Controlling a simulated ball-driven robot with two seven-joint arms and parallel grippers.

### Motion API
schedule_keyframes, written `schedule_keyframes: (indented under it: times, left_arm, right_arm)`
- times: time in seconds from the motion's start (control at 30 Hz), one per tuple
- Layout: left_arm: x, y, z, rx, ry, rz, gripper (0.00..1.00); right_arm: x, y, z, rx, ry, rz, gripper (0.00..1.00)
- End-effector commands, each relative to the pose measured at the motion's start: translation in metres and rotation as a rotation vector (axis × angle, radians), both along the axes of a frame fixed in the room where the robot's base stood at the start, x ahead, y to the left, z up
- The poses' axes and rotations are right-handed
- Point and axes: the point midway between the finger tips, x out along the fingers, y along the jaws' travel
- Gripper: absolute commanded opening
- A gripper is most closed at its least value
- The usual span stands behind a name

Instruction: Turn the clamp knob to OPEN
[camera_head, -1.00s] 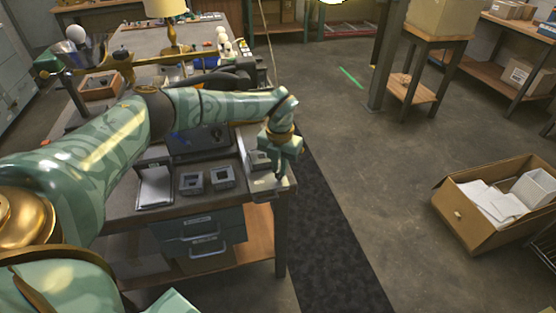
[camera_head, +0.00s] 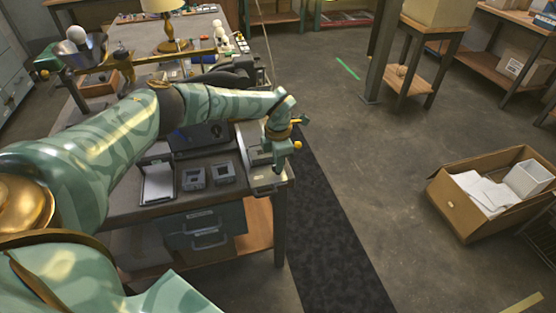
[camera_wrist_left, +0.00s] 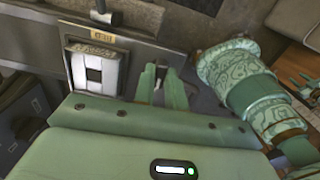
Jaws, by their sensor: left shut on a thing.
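My left gripper (camera_head: 272,168) points down at the front right corner of the workbench, over a pale metal plate. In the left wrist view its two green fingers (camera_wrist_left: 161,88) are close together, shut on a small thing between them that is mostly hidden. From its place this looks like the clamp knob, but its marking and turn angle cannot be read. A pale block with a dark square opening (camera_wrist_left: 95,72) stands left of the fingers, below a yellow label (camera_wrist_left: 103,33).
Two grey square fixtures (camera_head: 194,178) (camera_head: 223,172) and a white pad (camera_head: 158,184) lie left of the gripper on the bench. A brass lamp (camera_head: 170,30) stands at the back. An open cardboard box (camera_head: 462,214) is on the floor at right.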

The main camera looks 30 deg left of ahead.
Motion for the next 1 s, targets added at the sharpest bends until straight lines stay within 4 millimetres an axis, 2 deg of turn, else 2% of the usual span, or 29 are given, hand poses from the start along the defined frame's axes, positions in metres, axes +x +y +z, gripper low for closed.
schedule_keyframes:
  times: [0.3, 0.7, 0.73, 0.8, 1.0]
  left_arm:
    - [0.0007, 0.0001, 0.0008, 0.0, -0.003, -0.07, 0.0]
    - [0.0007, 0.0, 0.0008, 0.0, -0.003, -0.076, 0.0]
    - [0.0007, 0.0, 0.0008, 0.0, -0.003, -0.076, 0.18]
    - [0.0007, 0.0, 0.0008, 0.001, -0.002, -0.075, 0.35]
    - [0.0004, 0.0, 0.0004, 0.0, -0.001, -0.074, 0.35]
  right_arm:
    - [0.0005, 0.0003, 0.0017, 0.0, -0.001, 0.0, 0.36]
    - [0.0006, 0.0004, 0.0017, 0.0, -0.001, 0.0, 0.36]
    - [0.0006, 0.0004, 0.0017, 0.0, -0.001, 0.0, 0.36]
    - [0.0006, 0.0004, 0.0017, 0.0, -0.001, 0.0, 0.36]
    - [0.0006, 0.0004, 0.0016, 0.0, -0.001, 0.0, 0.36]
